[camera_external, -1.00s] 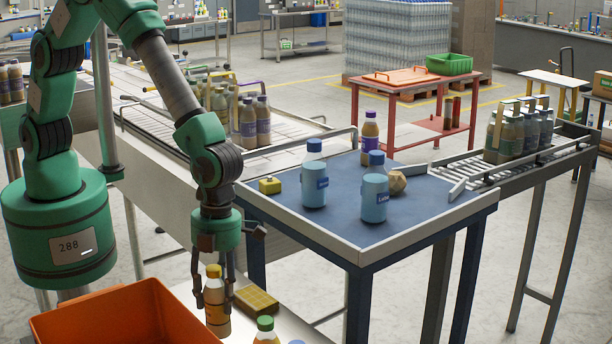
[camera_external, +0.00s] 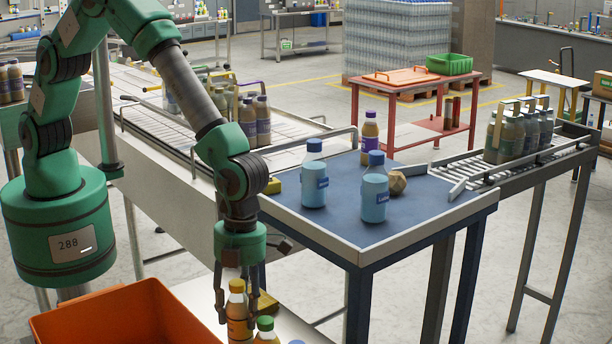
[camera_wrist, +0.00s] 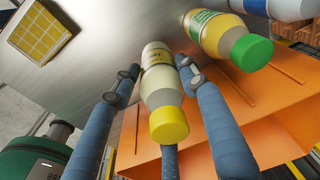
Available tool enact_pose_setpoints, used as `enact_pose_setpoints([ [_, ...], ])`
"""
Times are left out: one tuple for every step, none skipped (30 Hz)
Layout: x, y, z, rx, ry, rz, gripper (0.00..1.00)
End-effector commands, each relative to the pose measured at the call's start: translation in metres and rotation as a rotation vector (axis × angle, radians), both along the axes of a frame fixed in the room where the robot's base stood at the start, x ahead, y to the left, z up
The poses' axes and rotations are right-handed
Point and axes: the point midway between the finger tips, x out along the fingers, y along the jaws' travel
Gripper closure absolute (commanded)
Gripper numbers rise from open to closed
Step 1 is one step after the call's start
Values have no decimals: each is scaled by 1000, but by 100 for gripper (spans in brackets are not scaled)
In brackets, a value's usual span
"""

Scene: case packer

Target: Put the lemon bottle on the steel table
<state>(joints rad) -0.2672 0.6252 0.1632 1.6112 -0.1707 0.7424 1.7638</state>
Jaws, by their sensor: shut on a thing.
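My gripper (camera_external: 236,312) points down at the bottom of the external view, shut on a bottle with a yellow cap (camera_external: 237,290), which I take as the lemon bottle. In the wrist view the bottle (camera_wrist: 160,90) has a pale body and a partly readable label, with a finger on each side. The steel table (camera_external: 190,297) lies under it; its grey top (camera_wrist: 105,35) fills the upper left of the wrist view. I cannot tell whether the bottle's base touches the top, as its lower end is cut off or hidden.
A green-capped bottle (camera_wrist: 222,42) stands close right of the held one, with a blue-labelled bottle (camera_wrist: 275,8) beyond. A yellow gridded block (camera_wrist: 40,38) lies to the left. An orange bin (camera_external: 125,315) is beside the table. The blue table (camera_external: 335,230) holds several bottles.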

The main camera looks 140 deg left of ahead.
Motion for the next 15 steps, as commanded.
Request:
enact_pose_setpoints([
  [0,0,-3,0,1,0,92],
  [-1,0,-5,0,2,0,92],
  [-1,0,-8,0,2,0,92],
  [-1,0,-11,0,2,0,92],
  [-1,0,-14,0,2,0,92],
  [-1,0,-19,0,2,1,92],
  [-1,0,-22,0,2,1,92],
  [-1,0,-25,-1,3,1,92],
  [-1,0,-28,0,2,1,92],
  [-1,0,-30,0,2,1,92],
  [-1,0,-31,0,1,1,93],
  [0,0,-33,0,0,1,93],
  [0,0,-33,0,0,1,93],
  [0,0,-34,0,-1,1,93],
  [0,0,-34,0,-1,1,93],
])
